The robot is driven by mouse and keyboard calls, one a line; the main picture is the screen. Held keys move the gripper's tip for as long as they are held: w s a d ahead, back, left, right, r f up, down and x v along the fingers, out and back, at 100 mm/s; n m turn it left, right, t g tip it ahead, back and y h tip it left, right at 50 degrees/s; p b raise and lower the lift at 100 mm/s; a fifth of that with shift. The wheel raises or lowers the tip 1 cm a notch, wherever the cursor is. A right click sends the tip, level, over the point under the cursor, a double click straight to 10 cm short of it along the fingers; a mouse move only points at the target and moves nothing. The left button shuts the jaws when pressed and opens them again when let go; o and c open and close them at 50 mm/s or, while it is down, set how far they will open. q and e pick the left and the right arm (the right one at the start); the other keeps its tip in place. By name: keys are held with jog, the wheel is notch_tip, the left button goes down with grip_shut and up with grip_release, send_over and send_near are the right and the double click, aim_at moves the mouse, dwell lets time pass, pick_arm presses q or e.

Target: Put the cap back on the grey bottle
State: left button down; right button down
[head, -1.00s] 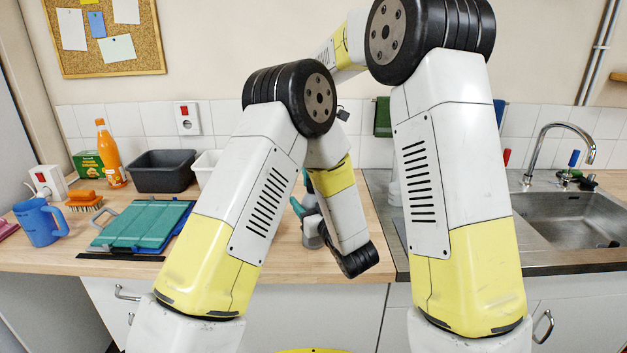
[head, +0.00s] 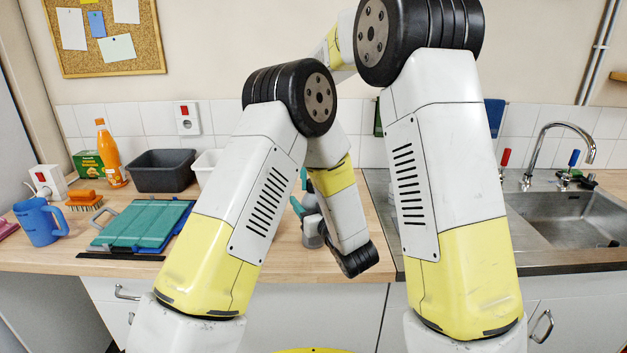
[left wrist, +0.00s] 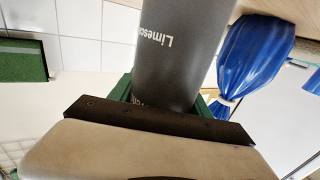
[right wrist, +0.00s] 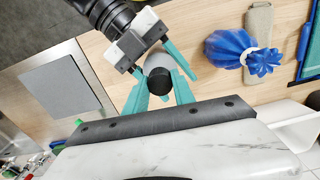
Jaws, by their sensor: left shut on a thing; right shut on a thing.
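The grey bottle (left wrist: 178,50), with white lettering, stands between the green fingers of my left gripper in the left wrist view. My left gripper (right wrist: 155,57) also shows around the bottle in the right wrist view. There the black cap (right wrist: 160,81) sits between the teal fingertips of my right gripper (right wrist: 159,93), shut on it. The cap lines up over the bottle's top; whether they touch cannot be told. In the head view only part of the bottle (head: 313,232) shows beside my left forearm; my arms hide most of both grippers.
A green board (head: 142,224), blue mug (head: 38,222), orange brush (head: 84,198), orange bottle (head: 108,155) and dark tub (head: 163,171) are at left. A sink (head: 570,225) is at right.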

jog(key=m, duration=0.4)
jog(key=shift+m, duration=0.4)
jog(key=m, duration=0.5)
jog(key=c, duration=1)
grip_release()
jog(key=shift+o, duration=0.2)
notch_tip(320, 180, up, 12)
